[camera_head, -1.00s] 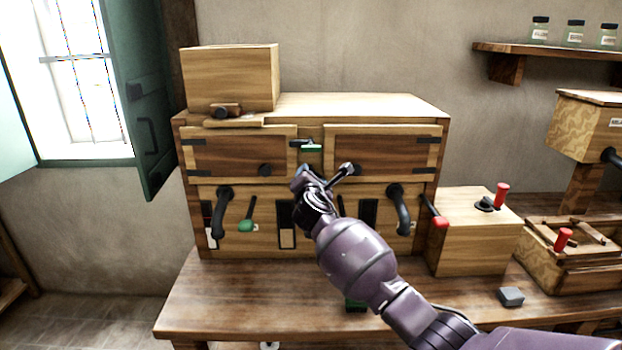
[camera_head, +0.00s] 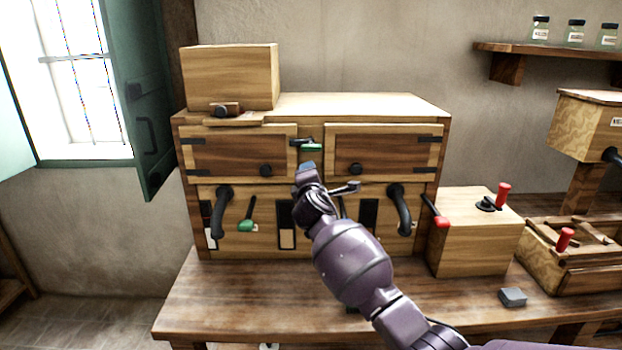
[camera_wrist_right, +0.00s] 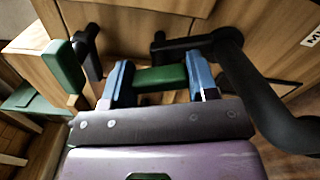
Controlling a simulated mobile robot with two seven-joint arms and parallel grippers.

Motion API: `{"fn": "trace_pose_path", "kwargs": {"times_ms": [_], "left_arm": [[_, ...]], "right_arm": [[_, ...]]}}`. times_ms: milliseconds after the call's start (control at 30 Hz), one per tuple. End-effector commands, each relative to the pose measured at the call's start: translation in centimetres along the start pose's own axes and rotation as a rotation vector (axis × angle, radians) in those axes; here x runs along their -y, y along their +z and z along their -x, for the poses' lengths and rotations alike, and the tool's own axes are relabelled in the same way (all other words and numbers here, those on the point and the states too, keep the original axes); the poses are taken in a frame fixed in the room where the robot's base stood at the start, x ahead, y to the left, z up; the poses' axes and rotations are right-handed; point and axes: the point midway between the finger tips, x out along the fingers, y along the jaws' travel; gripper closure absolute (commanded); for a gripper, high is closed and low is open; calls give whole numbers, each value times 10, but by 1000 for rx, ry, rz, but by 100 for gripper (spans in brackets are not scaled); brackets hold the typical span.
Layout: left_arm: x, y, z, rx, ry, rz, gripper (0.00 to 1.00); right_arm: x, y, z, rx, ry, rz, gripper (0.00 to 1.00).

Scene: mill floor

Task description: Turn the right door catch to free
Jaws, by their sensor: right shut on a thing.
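The wooden cabinet has two dark door panels, a left door (camera_head: 238,152) and a right door (camera_head: 384,156). A catch with a black bar and a green grip (camera_head: 311,147) sits between them. My right gripper (camera_head: 308,168) is just below that grip in the head view. In the right wrist view its blue fingers (camera_wrist_right: 160,84) are shut on a green grip (camera_wrist_right: 160,77), which I take as the right door catch. A second green piece (camera_wrist_right: 65,65) on a black mount stands to its left, apart from the fingers. My left gripper is not in view.
Black curved handles (camera_head: 222,210) (camera_head: 399,210) stick out below the doors. A green-tipped lever (camera_head: 246,225) hangs at lower left. A red-tipped lever (camera_head: 440,221) is at the cabinet's right side. The bench top (camera_head: 240,305) is clear at front left.

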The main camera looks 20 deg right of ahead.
Motion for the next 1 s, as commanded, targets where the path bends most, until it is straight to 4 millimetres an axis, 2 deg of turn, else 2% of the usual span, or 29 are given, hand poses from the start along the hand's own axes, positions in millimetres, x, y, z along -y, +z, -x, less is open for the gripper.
{"fn": "trace_pose_path", "kwargs": {"times_ms": [300,333,467,500,800,1000], "left_arm": [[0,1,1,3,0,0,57],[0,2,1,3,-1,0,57],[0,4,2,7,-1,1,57],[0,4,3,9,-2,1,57],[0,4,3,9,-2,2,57],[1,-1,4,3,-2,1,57]], "right_arm": [[1,0,0,-1,-2,-6,70],[1,0,0,-1,-2,-6,44],[0,0,0,-1,-1,-5,24],[0,0,0,-1,-1,-5,21],[0,0,2,-1,0,-3,21],[0,0,19,-1,0,-4,21]]}}
